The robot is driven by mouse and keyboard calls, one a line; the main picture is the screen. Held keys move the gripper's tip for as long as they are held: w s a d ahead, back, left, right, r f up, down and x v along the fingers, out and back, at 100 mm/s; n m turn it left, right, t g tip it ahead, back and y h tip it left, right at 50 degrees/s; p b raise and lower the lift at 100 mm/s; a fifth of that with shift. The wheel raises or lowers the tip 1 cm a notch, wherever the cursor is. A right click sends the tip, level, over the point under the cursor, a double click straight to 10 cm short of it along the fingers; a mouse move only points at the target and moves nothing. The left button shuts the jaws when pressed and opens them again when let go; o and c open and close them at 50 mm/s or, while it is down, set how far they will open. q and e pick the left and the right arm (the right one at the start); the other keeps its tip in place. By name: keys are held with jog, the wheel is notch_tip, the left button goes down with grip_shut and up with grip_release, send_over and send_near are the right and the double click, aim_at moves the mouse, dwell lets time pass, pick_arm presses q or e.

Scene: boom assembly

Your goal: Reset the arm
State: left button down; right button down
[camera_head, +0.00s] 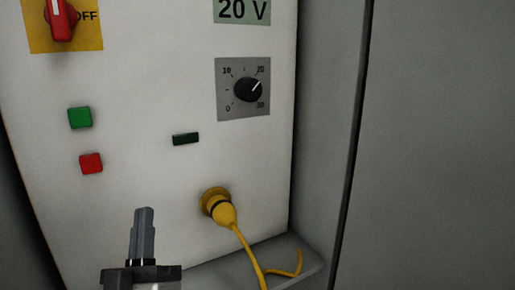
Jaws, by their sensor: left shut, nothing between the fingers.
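My left gripper (143,212) points up at the bottom of the view, in front of the white panel (150,85). Its fingers are together with nothing between them. It is left of the yellow plug (223,212), which sits in a round yellow socket, and it is apart from it. My right gripper is not in view.
The panel carries a red rotary switch (60,18), a green button (80,117), a red button (91,163), a black dial (248,89) and a "20 V" display (242,10). A yellow cable (254,262) hangs over a grey ledge (303,254). A grey wall (440,150) stands right.

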pick_arm(q)
jog(key=d+f+m+g+h, duration=0.5)
jog(key=f+m+h, duration=0.35)
jog(key=f, duration=0.45)
jog(key=s+f+m+g, duration=0.1)
jog(key=s+f+g, duration=0.4)
jog(key=f, duration=0.6)
jog(key=s+a+f+m+g, duration=0.1)
jog(key=s+f+g, duration=0.5)
jog(key=f, duration=0.5)
jog(key=shift+s+f+y, duration=0.35)
jog(key=shift+s+y, duration=0.1)
jog(key=shift+s, duration=0.15)
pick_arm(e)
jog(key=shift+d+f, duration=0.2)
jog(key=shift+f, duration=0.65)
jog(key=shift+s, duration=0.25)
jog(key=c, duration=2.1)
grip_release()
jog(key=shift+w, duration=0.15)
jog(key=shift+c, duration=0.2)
